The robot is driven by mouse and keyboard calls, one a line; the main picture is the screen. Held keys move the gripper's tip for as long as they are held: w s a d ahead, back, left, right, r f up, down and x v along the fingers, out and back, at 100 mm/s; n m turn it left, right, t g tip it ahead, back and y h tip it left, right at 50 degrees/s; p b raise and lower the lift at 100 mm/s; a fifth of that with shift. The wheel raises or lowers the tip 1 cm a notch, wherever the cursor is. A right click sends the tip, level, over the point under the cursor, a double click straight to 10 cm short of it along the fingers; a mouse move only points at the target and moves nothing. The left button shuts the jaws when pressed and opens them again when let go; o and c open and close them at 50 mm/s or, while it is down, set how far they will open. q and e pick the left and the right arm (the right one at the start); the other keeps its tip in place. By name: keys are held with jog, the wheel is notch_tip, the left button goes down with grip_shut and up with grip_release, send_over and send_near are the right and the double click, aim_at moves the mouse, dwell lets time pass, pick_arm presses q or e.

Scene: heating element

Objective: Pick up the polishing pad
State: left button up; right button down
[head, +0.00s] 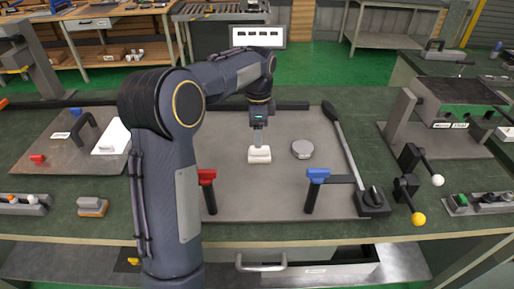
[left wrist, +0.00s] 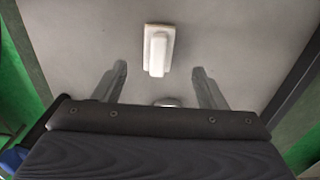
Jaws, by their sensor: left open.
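The polishing pad, which I take to be the white block (head: 259,155) with a narrow raised grip, lies on the grey plate (head: 240,195) in the middle of the bench. It also shows in the left wrist view (left wrist: 157,50), beyond and between my fingertips. My left gripper (head: 258,138) points down above the pad. Its two fingers are spread apart in the left wrist view (left wrist: 159,70), with nothing between them. In the head view the gripper overlaps the pad's far side, so the exact gap is hard to tell. My right gripper is not in view.
A grey round disc (head: 302,149) lies just right of the pad. A red-handled clamp (head: 207,177) and a blue-handled clamp (head: 318,176) stand at the plate's front. The plate's front middle is clear.

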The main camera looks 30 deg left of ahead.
aim_at(260, 154)
pick_arm(q)
jog(key=f, duration=0.7)
jog(key=shift+d+f, duration=0.25)
jog(key=shift+d, duration=0.05)
jog(key=c, duration=1.1)
jog(key=shift+w+r, duration=0.1)
jog(key=shift+r, duration=0.45)
notch_tip(260, 154, up, 3)
jog(key=shift+d+f, duration=0.15)
jog(key=shift+f, duration=0.05)
jog(key=s+d+r, duration=0.6)
jog(key=d, duration=0.1)
jog(key=s+d+r+b, duration=0.1)
jog(key=s+d+r, duration=0.2)
jog(key=shift+d+r, duration=0.2)
jog(key=shift+d, duration=0.1)
